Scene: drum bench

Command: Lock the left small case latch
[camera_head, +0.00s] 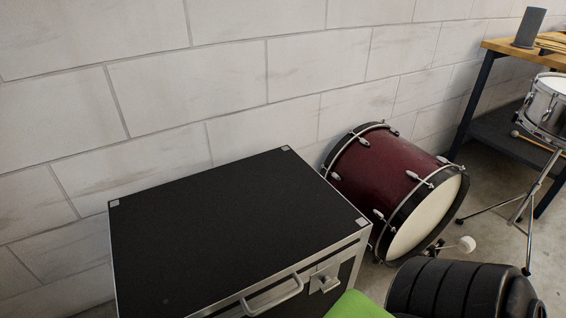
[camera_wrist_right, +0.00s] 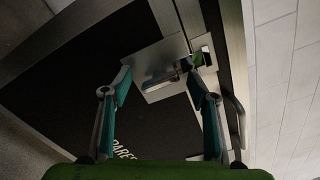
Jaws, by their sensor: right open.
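The black case (camera_head: 230,225) with silver edges stands against the wall in the head view. A silver latch (camera_head: 325,280) shows on its front face, right of the handle. In the right wrist view, a latch (camera_wrist_right: 162,62) on a silver plate lies ahead of my right gripper (camera_wrist_right: 158,80). The gripper is open, with one finger on each side of the latch plate and nothing seen held. Whether the fingers touch the latch, I cannot tell. My left gripper is out of view.
The case handle (camera_head: 272,296) sticks out at the front edge. A dark red bass drum (camera_head: 385,175) lies right of the case, with its beater (camera_head: 466,244) in front. A snare drum (camera_head: 547,105) on a stand and a wooden-topped table (camera_head: 510,47) are at the right.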

